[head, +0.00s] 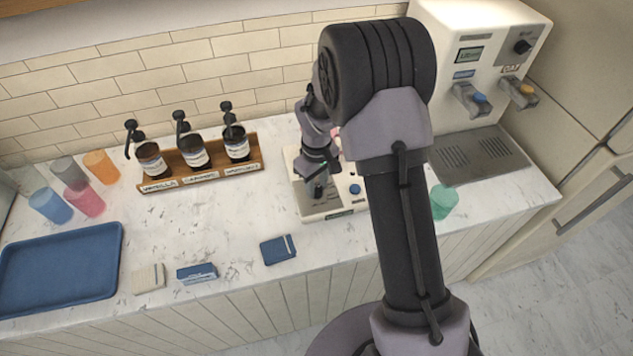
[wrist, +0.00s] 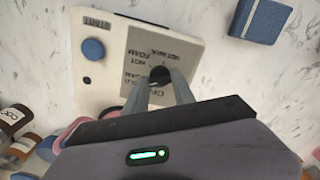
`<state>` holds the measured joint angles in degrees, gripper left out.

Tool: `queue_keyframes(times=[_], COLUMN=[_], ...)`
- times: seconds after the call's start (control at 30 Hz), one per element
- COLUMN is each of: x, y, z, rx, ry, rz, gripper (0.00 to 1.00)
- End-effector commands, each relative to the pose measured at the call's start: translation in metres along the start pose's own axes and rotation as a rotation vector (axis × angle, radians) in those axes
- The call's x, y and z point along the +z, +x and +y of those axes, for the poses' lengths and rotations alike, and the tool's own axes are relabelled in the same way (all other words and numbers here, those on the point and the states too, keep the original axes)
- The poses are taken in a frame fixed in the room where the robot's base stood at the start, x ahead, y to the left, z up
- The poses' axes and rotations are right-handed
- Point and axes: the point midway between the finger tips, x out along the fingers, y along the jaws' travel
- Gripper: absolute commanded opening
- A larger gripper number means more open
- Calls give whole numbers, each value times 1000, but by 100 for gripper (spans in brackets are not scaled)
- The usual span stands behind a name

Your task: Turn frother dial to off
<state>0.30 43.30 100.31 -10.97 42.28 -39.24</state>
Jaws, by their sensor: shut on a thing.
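The frother (head: 330,210) is a cream-coloured machine on the marble counter, partly hidden behind my arm in the head view. Its top panel (wrist: 140,50) shows in the wrist view, with a grey label area printed with several settings. The black frother dial (wrist: 159,75) sits on that label area, between my fingertips. My gripper (wrist: 160,84) is shut on the dial from above; it also shows in the head view (head: 318,190). A round blue start button (wrist: 93,49) is on the panel, apart from my fingers. The dial's pointer is too small to read.
Three pump bottles stand in a wooden rack (head: 222,178) left of the frother. A blue box (head: 278,249) lies in front of it. A green cup (head: 443,201) and a dispenser (head: 475,60) are to the right. Coloured cups and a blue tray (head: 60,268) are at the left.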

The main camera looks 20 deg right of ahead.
Motion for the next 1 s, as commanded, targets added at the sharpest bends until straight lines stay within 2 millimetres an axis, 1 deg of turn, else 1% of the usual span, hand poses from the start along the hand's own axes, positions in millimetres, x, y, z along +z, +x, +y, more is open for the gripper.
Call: queue_keyframes(times=[0.7,1.0], x=[0,0], y=[-2,-2], z=[0,0], rx=[1,1], ry=[-673,-907], rz=[1,1], gripper=[0,0])
